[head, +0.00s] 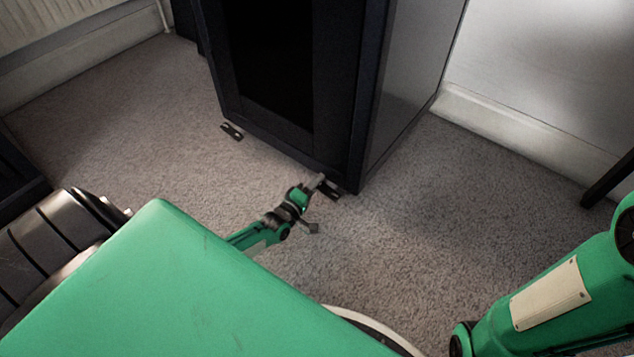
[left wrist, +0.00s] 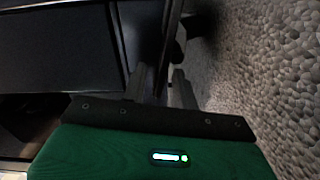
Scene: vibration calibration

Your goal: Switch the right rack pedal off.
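The dark rack (head: 352,100) stands on the carpet, with a small dark pedal at each front bottom corner. The right rack pedal (head: 331,191) sticks out below the right corner; its on or off state is too small to tell. The left pedal (head: 232,131) is at the other corner. My left gripper (head: 318,181) is low at the rack's front, right beside the right pedal; I cannot tell if they touch. A dark shape (left wrist: 179,48), likely the pedal, lies just past the fingertips. My right gripper is out of view.
Carpet (head: 410,240) is clear in front and to the right of the rack. A white skirting board (head: 530,128) runs behind on the right. A dark leg (head: 610,180) stands at the right edge. Dark furniture (head: 18,180) is at the left edge.

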